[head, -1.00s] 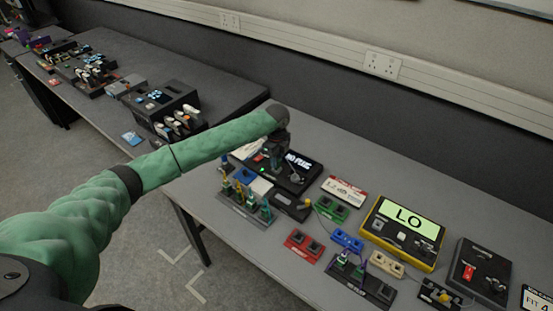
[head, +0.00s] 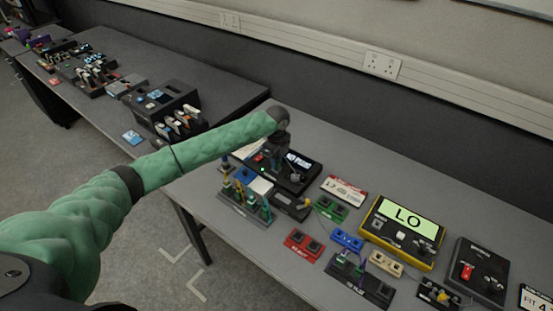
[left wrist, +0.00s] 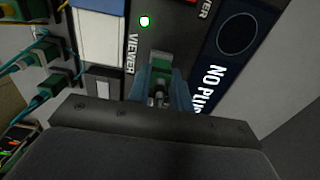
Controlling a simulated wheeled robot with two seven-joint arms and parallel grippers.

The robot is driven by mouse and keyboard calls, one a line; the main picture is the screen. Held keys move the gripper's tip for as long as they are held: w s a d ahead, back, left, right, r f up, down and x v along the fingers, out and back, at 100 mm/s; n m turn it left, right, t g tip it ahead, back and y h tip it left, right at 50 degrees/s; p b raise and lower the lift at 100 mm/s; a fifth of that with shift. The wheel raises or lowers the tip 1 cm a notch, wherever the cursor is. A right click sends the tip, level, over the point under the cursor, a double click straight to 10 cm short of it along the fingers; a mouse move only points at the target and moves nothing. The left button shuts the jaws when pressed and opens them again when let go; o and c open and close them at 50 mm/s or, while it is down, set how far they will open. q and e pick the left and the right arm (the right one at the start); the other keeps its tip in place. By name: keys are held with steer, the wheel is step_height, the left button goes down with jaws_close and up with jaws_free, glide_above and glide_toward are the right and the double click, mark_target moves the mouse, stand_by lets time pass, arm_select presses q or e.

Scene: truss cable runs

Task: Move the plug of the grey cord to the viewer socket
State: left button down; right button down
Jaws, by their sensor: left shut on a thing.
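My left gripper (head: 278,158) points down over a dark box (head: 314,174) with a small screen (head: 299,160), near the table's back. In the left wrist view my left gripper (left wrist: 160,86) is shut on a plug (left wrist: 158,64) with a green part, beside the printed word VIEWER (left wrist: 131,54). A green light (left wrist: 145,21) glows just beyond it. The screen (left wrist: 215,84) shows part of the words NO PLUG in this view. The fingers hide the socket, so I cannot tell how far in the plug sits. The grey cord is not clear. My right gripper is not in view.
A rack with teal and green plugs (head: 240,206) stands close on the left.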

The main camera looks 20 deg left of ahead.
arm_select(q)
steer(key=shift+f, duration=0.2)
steer(key=c, duration=1.2)
jaws_free()
steer(key=shift+r, duration=0.15)
steer(key=shift+r+p, duration=2)
steer(key=shift+r, duration=0.4)
steer(key=shift+r+p, duration=1.7)
steer(key=shift+r, duration=0.3)
